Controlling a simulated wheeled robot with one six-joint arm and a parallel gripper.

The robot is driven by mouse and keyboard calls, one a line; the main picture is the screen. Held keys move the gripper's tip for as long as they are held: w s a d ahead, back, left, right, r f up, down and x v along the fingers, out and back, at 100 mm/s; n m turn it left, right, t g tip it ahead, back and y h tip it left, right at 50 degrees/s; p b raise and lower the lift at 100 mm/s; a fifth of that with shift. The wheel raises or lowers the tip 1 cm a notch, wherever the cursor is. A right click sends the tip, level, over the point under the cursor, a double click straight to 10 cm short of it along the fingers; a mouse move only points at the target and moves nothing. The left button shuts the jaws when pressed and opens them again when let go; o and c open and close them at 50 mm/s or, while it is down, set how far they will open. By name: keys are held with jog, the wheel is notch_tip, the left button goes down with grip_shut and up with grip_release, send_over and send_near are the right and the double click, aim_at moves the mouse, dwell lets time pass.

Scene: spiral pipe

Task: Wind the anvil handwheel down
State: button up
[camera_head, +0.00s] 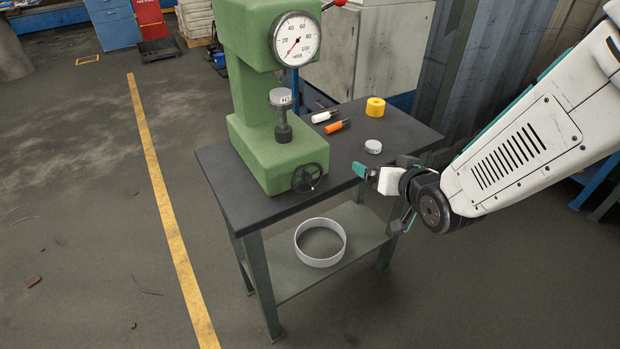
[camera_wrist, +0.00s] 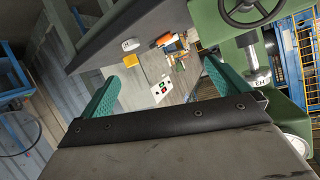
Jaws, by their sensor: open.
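The anvil handwheel (camera_head: 308,178) is a black spoked wheel on the front of the green hardness tester (camera_head: 262,150). It also shows at the top right of the wrist view (camera_wrist: 250,8). A grey disc marked H3 (camera_head: 281,98) sits on the anvil post (camera_head: 283,128), below the tester's upper head. My gripper (camera_head: 382,195) is open and apart from the wheel, to its right by the table's front right edge. In the wrist view its teal fingers (camera_wrist: 162,76) are spread with nothing held between them. The wheel lies outside them, up and right.
The dark table (camera_head: 345,140) carries a white marker (camera_head: 324,116), an orange marker (camera_head: 336,126), a yellow roll (camera_head: 375,107) and a small grey disc (camera_head: 373,147). A grey cabinet (camera_head: 370,50) stands behind.

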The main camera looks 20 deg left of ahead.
jog(key=s+a+f+n+y, duration=0.1)
jog(key=s+a+f+y, duration=0.25)
jog(key=a, duration=0.35)
jog(key=y, duration=0.3)
send_near(309, 179)
jog(key=x, duration=0.3)
jog(key=shift+n+t, duration=0.3)
jog(key=shift+t, duration=0.1)
jog(key=x, duration=0.7)
jog(key=shift+a+f, duration=0.15)
jog(key=shift+a, duration=0.05)
jog(key=c, duration=1)
